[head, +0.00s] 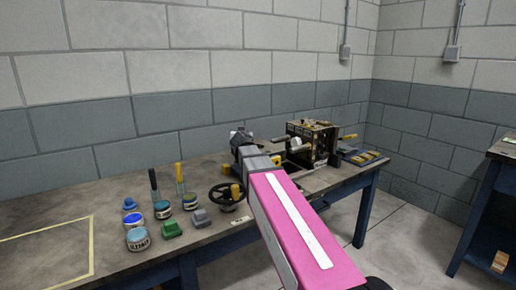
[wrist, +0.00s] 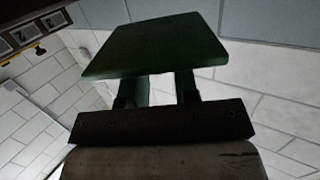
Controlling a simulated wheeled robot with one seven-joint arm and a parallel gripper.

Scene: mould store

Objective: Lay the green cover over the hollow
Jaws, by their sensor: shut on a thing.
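The green cover (wrist: 155,45) shows in the wrist view as a dark green flat plate. My gripper (wrist: 160,88) is shut on the part below the plate, and the plate stands out past the fingertips. In the head view my pink arm reaches over the bench, and I cannot make out the fingertips or the held cover there. I cannot make out the hollow in either view.
The bench (head: 60,215) holds several jars, such as a blue-lidded jar (head: 138,239), a black handwheel (head: 227,196) and a dark machine (head: 313,142) at the back right. Yellow tape marks clear bench at left. Another bench (head: 500,150) stands at far right.

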